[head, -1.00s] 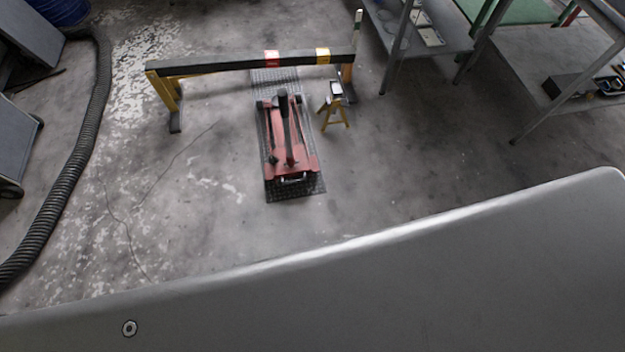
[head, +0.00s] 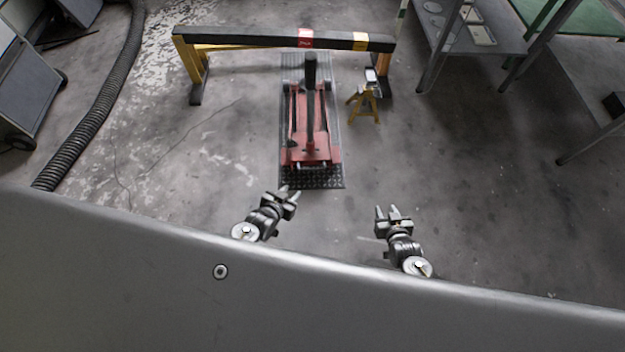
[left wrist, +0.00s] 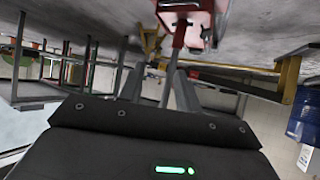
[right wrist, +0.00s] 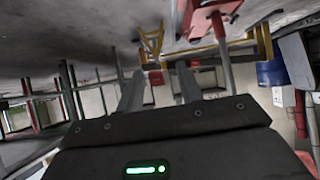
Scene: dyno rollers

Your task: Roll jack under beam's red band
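The band lies roughly in line with the handle. My left gripper (head: 289,192) is open and empty, near the plate's front edge. My right gripper (head: 385,212) is open and empty, to the right of the plate. The jack also shows in the left wrist view (left wrist: 185,8) and right wrist view (right wrist: 215,12).
A small yellow stand (head: 362,105) is right of the jack, near the beam's right leg. A black hose (head: 95,125) and grey cabinet (head: 30,85) are at left. Metal shelving (head: 470,35) stands at right. The floor beside the jack is mostly clear.

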